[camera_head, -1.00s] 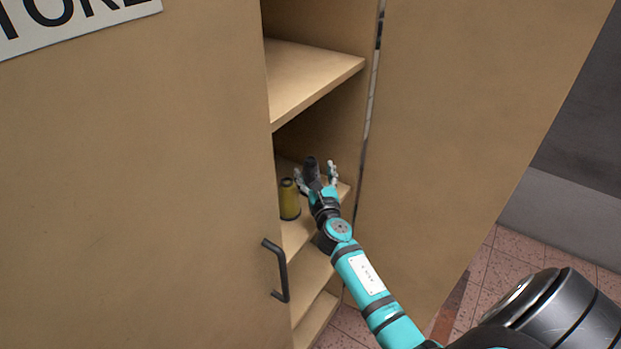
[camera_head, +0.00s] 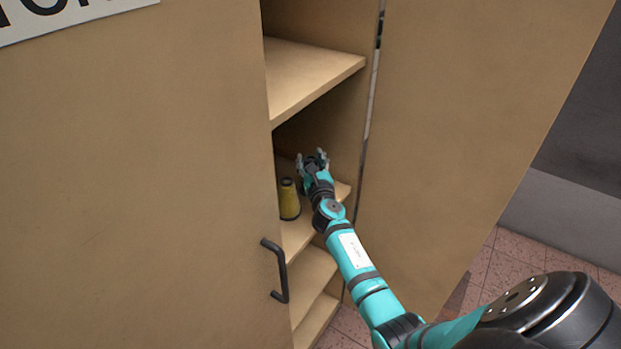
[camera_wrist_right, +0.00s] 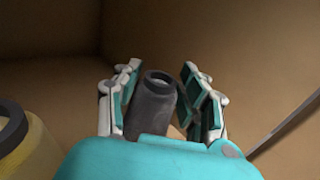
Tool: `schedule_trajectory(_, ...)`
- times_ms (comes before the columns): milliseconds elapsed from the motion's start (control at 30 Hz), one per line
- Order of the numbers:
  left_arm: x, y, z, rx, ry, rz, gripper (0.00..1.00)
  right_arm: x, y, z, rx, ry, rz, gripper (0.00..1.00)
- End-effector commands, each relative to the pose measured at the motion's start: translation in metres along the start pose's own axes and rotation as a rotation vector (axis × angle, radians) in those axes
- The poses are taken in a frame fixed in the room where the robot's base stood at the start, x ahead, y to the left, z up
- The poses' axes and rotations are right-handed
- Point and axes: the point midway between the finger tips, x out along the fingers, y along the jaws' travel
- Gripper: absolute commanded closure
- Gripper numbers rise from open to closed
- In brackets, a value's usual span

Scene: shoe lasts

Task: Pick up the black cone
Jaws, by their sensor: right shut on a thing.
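The black cone (camera_wrist_right: 153,108) stands between the two fingers of my right gripper (camera_wrist_right: 160,95) in the right wrist view, its hollow top facing up. The right gripper is shut on it. In the head view my right gripper (camera_head: 312,160) reaches into the cabinet at the middle shelf, and the dark top of the cone (camera_head: 311,161) shows between its fingers. The gripper and arm hide the cone's lower part. My left gripper is in neither view.
An upper shelf (camera_head: 305,75) lies above. A cabinet door with a handle (camera_head: 282,270) covers the left side.

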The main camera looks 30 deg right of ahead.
Motion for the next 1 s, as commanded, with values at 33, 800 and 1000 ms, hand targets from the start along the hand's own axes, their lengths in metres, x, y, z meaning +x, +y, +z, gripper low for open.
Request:
schedule_trajectory(33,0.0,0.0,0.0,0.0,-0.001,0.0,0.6,0.0,0.0,0.0,0.0,0.001,0.001,0.73)
schedule_trajectory(800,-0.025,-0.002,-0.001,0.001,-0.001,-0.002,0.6,0.0,0.0,0.033,-0.003,-0.004,0.002,1.0)
schedule_trajectory(1000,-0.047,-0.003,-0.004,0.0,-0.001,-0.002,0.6,0.0,-0.001,0.072,-0.003,-0.005,0.002,1.0)
